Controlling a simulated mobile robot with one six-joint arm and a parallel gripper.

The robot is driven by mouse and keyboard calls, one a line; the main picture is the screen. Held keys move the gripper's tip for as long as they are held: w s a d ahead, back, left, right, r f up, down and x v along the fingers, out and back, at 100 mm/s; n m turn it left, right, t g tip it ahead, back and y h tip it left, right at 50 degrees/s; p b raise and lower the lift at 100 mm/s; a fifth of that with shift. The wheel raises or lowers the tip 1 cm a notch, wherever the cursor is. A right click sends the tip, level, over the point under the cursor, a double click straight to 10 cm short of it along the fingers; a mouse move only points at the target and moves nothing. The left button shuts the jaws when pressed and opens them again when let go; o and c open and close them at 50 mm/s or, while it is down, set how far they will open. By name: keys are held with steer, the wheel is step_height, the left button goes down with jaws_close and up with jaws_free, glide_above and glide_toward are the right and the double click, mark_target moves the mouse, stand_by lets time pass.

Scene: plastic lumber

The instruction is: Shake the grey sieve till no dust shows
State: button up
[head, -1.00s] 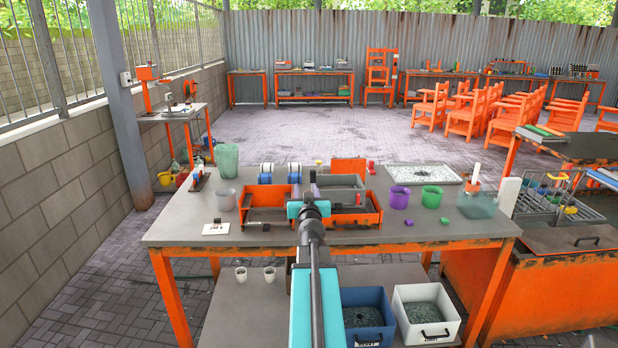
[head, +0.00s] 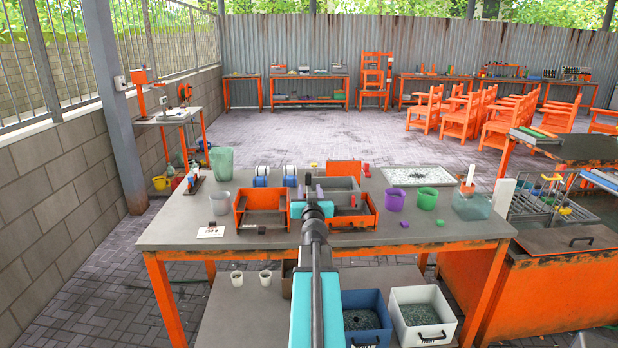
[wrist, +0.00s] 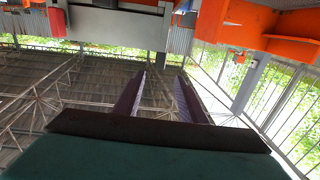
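My gripper (head: 309,190) is over the workbench, at the orange open bins, with its arm stretched straight ahead. In the wrist view its two dark fingers (wrist: 160,98) stand apart with nothing between them. A grey open tray-like box (head: 340,184) lies behind the bins, partly hidden by the gripper. A flat white-edged panel with a speckled grey surface (head: 418,176) lies at the back right of the bench. I cannot tell which of these, if either, is the grey sieve. No dust can be made out at this size.
Orange bins (head: 260,219) fill the bench middle. Purple (head: 395,200) and green (head: 427,199) cups stand to the right, a translucent green container (head: 221,163) to the left. A blue bin (head: 367,322) and a white bin (head: 422,318) with grey contents sit below.

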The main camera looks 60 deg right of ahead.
mark_target(308, 177)
steer(key=shift+p+x, duration=0.45)
steer(key=shift+x, duration=5.75)
jaws_close()
